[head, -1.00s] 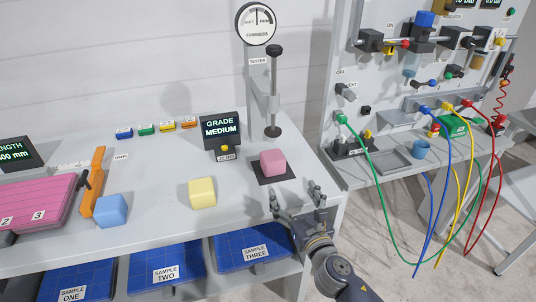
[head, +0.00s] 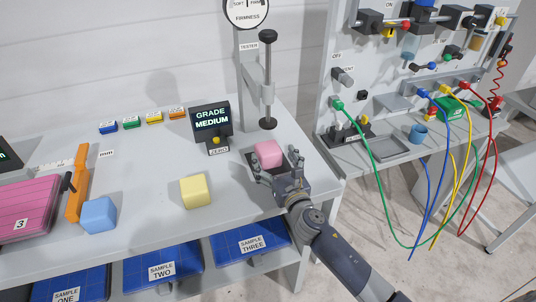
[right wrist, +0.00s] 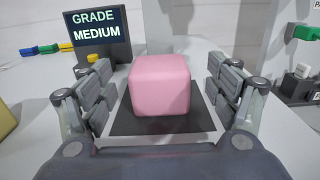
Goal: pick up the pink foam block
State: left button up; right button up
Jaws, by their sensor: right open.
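The pink foam block (head: 267,152) sits on a dark square plate (head: 252,161) under the firmness tester's round foot. My right gripper (head: 282,164) is open just in front of the block, its fingers reaching to either side of it. In the right wrist view the pink block (right wrist: 160,84) stands between the two open fingers (right wrist: 160,92), with a gap on both sides. It rests on the dark plate (right wrist: 150,125), and nothing grips it. My left gripper is not in view.
The tester post with its foot (head: 267,123) stands right behind the block. The display reading GRADE MEDIUM (head: 211,119) is to its left. A yellow block (head: 195,192) and a blue block (head: 99,215) lie further left. Blue sample trays (head: 250,242) sit on the shelf below.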

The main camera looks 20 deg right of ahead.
aim_at(264, 142)
jog(key=w, duration=0.3)
jog(key=shift+w+a+f, duration=0.15)
jog(key=shift+f, duration=0.1)
jog(key=shift+w, duration=0.6)
jog(key=shift+s, duration=0.1)
jog(key=shift+c, duration=0.3)
jog(key=c, duration=0.7)
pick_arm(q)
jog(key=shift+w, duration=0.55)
pick_arm(e)
jog(key=shift+c, duration=0.4)
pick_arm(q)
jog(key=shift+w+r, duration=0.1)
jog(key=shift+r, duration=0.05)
pick_arm(e)
jog(key=shift+r, duration=0.1)
